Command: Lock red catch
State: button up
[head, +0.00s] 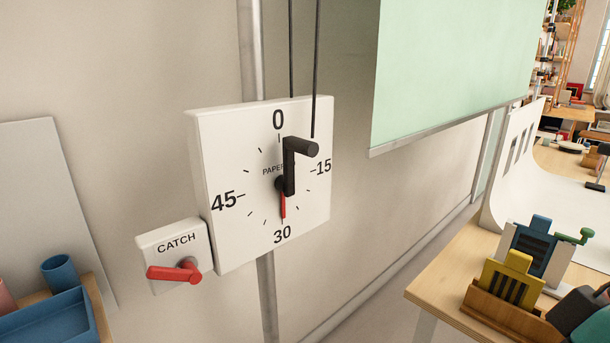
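The red catch (174,273) is a lever on a small white plate (158,250) marked "CATCH", at the lower left of the dial. Its arm lies roughly level, pointing left from a round pivot at the right. The white dial box (235,150) is marked 0, 15, 30 and 45. A black crank (290,165) on the dial stands up from the centre, with its handle sticking out to the right near the top. A red pointer (283,205) points down towards 30. My gripper is not in view, and nothing touches the catch.
A pale green sheet (460,65) with a metal bottom bar hangs at the upper right. A blue tray (50,322) and cup (60,272) sit at lower left. The space before the catch looks clear.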

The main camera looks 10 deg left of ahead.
aim_at(186, 269)
jog(key=z, duration=1.2)
jog(key=k, duration=0.2)
jog(key=u, duration=2.5)
